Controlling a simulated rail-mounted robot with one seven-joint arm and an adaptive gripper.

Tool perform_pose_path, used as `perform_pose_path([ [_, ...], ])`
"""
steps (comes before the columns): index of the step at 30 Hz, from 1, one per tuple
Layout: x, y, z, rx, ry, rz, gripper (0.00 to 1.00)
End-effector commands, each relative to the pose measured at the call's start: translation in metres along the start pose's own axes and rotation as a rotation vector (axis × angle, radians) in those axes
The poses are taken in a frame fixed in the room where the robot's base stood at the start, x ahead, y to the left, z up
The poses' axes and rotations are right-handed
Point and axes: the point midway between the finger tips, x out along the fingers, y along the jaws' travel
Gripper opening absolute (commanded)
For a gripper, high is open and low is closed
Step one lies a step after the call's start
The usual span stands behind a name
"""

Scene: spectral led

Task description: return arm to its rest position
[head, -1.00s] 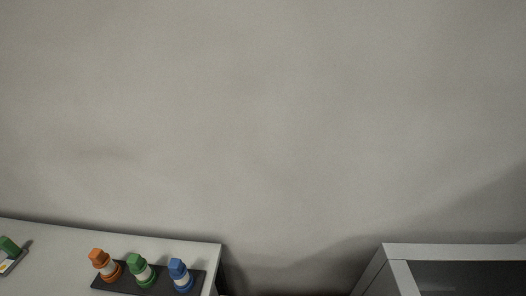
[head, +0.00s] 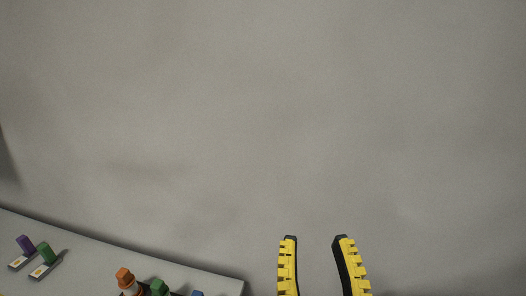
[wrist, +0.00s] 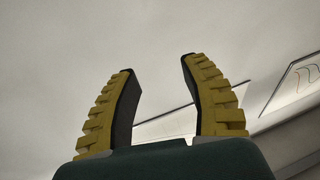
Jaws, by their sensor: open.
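My gripper (head: 316,240) stands at the bottom of the head view, right of centre, with its two yellow and black fingers pointing up and apart. It is open, with nothing between the fingers. In the wrist view, my gripper (wrist: 157,75) also shows both fingers spread and empty, against a pale, plain surface. The rest of my arm lies outside the head view.
A white table (head: 100,258) fills the lower left. On it are an orange piece (head: 125,279), a green piece (head: 158,287), and a blue piece (head: 197,293) cut by the frame edge. A purple block (head: 26,244) and a green block (head: 47,253) stand on small plates farther left.

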Motion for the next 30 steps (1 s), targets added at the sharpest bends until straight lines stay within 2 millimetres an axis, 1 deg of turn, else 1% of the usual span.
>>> perform_pose_path([
  [1, -0.019, 0.007, -0.038, 0.018, 0.110, 0.014, 0.46],
  [2, -0.009, 0.007, -0.068, 0.021, 0.104, 0.013, 0.46],
  [3, 0.001, 0.007, -0.090, 0.020, 0.091, 0.011, 0.46],
  [5, 0.009, 0.007, -0.117, 0.020, 0.089, 0.011, 0.46],
  [6, 0.014, 0.007, -0.134, 0.020, 0.089, 0.011, 0.46],
  [8, 0.022, 0.008, -0.159, 0.021, 0.088, 0.011, 0.46],
  [9, 0.027, 0.008, -0.176, 0.021, 0.087, 0.011, 0.46],
  [11, 0.034, 0.009, -0.202, 0.022, 0.086, 0.011, 0.46],
  [12, 0.039, 0.009, -0.218, 0.022, 0.086, 0.011, 0.46],
  [14, 0.046, 0.010, -0.244, 0.023, 0.086, 0.011, 0.46],
  [15, 0.051, 0.010, -0.261, 0.024, 0.085, 0.011, 0.46],
  [17, 0.059, 0.011, -0.286, 0.024, 0.085, 0.011, 0.46],
  [18, 0.063, 0.011, -0.303, 0.025, 0.085, 0.011, 0.46],
  [20, 0.071, 0.012, -0.328, 0.026, 0.085, 0.011, 0.46],
  [21, 0.075, 0.012, -0.344, 0.026, 0.084, 0.011, 0.46],
  [24, 0.084, 0.013, -0.374, 0.027, 0.084, 0.011, 0.46],
  [25, 0.086, 0.013, -0.381, 0.028, 0.084, 0.011, 0.46],
  [27, 0.088, 0.013, -0.390, 0.028, 0.083, 0.011, 0.46],
  [30, 0.089, 0.013, -0.393, 0.029, 0.083, 0.011, 0.46],
])
